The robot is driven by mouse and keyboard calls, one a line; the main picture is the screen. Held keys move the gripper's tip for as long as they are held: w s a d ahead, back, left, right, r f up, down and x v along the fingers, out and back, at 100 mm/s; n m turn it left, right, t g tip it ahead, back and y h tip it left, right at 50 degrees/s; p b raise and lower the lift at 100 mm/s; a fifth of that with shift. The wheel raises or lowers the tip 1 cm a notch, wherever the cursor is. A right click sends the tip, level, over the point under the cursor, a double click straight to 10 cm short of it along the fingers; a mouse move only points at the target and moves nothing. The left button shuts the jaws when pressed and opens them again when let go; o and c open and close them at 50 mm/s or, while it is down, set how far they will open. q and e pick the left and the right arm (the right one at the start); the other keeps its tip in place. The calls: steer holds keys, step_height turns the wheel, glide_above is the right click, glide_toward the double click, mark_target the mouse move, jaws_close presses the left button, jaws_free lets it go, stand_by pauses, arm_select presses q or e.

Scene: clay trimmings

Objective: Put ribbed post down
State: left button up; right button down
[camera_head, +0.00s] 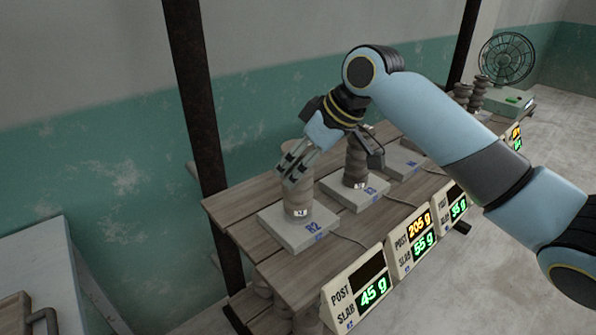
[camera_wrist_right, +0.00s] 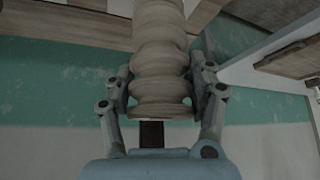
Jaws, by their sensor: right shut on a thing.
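The ribbed post (camera_wrist_right: 160,60), pale clay with rounded rings, stands between the fingers of my right gripper (camera_wrist_right: 165,95) in the right wrist view. In the head view my right gripper (camera_head: 296,172) is shut on this pale post (camera_head: 298,200), above the nearest scale (camera_head: 298,236), which has a blue label. The post looks upright. Whether its foot touches the scale or a piece on it, I cannot tell. The gripper hides part of the post. My left gripper is not in view.
A darker ribbed post (camera_head: 355,165) stands on the neighbouring scale (camera_head: 352,194). A third scale (camera_head: 402,163) lies beyond. The nearest display (camera_head: 358,288) shows a blank post line and slab 45 g; the middle display (camera_head: 413,240) shows post 205 g. A fan (camera_head: 507,58) stands far right.

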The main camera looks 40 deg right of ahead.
steer(key=shift+f, duration=1.05)
steer(key=shift+c, duration=2)
jaws_free()
steer(key=shift+f, duration=0.1)
steer(key=v, duration=1.2)
